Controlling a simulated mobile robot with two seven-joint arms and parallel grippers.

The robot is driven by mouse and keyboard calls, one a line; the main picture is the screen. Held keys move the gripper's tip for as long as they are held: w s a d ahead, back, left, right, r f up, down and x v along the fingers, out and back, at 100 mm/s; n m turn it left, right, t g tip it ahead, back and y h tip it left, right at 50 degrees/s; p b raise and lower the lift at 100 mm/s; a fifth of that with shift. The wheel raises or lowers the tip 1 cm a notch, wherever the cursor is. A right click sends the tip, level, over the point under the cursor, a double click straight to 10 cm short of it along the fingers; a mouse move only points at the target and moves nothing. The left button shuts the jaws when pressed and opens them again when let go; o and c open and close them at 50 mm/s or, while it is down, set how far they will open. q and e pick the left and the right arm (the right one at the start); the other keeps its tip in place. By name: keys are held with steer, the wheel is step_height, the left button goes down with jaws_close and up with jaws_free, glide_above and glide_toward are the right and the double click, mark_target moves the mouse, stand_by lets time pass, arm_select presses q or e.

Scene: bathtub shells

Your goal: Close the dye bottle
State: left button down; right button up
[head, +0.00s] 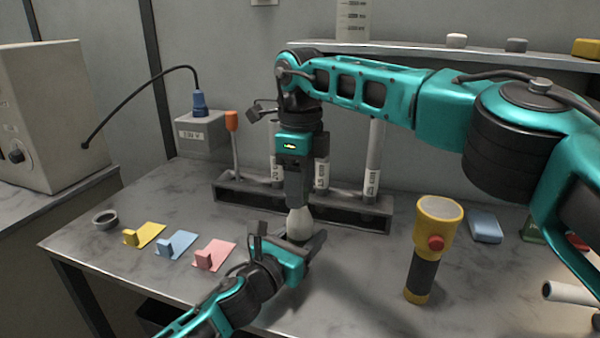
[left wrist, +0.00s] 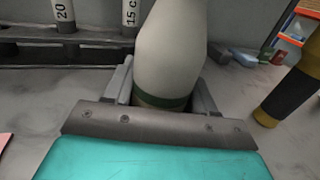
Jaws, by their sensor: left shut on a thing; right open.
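The dye bottle, a pale rounded bottle (head: 299,224) with a dark green band near its base, stands upright on the table. It fills the middle of the left wrist view (left wrist: 172,50), where its top is out of frame. My left gripper (head: 301,243) is low at the table and shut on the bottle's lower part, one finger on each side. My right gripper (head: 296,200) points straight down right above the bottle and is open. Its fingers hide the bottle's top, so I cannot tell whether a cap is there.
A dark rack (head: 350,215) with several labelled tubes stands just behind the bottle. A yellow flashlight (head: 438,225) stands to the right, near a blue block (head: 485,227). A grey ring (head: 105,218) and coloured tabbed cards (head: 178,244) lie to the left.

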steer(key=shift+c, duration=0.5)
jaws_close()
steer(key=shift+o, duration=1.2)
jaws_free()
step_height(320, 180, up, 8)
steer(key=shift+f, duration=0.25)
